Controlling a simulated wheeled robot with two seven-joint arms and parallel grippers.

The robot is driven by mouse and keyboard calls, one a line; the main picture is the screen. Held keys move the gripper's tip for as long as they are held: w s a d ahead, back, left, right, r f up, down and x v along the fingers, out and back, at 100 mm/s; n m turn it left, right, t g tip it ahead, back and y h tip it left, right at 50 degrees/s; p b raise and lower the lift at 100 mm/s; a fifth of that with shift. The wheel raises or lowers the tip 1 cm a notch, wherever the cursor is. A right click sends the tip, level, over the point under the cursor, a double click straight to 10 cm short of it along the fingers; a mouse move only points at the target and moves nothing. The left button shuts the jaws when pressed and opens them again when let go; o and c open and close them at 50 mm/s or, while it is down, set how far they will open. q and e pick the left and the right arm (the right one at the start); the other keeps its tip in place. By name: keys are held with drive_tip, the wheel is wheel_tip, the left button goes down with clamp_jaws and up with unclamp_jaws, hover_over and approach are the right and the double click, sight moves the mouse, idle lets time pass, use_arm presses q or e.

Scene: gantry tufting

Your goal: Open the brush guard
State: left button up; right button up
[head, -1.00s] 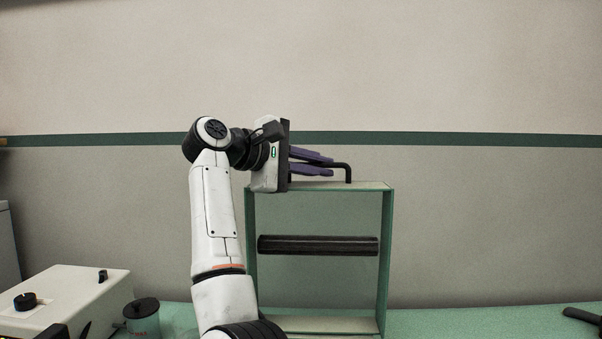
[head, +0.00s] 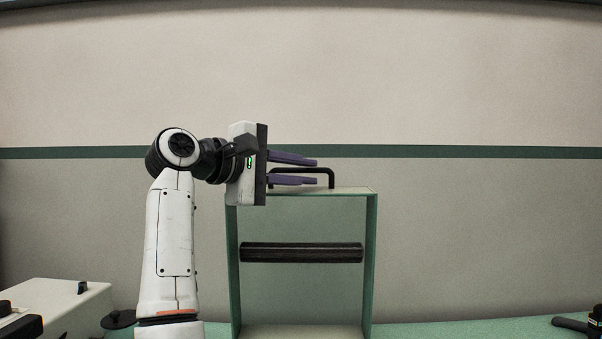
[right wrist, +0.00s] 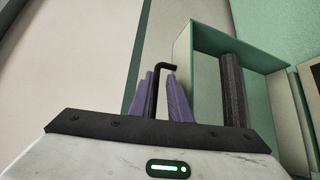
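The brush guard appears to be the upright green box frame (head: 371,260) with a black bent handle (head: 332,178) on its top edge. Its front looks open or see-through, and I cannot tell which. My right gripper (head: 317,171) has its purple fingers above and below the handle's bar, with a visible gap. In the right wrist view the handle (right wrist: 157,90) stands between the two fingers (right wrist: 160,95), closer to the left one. The fingers look apart, not clamped. My left gripper is not in view.
A dark ribbed roller (head: 302,252) spans the inside of the frame. A white box with knobs (head: 60,302) stands at lower left, with a dark round lid (head: 118,319) beside it. A black object (head: 575,325) is at lower right.

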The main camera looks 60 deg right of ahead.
drive_tip(key=v, duration=1)
drive_tip(key=shift+a, duration=0.15)
idle(0.5)
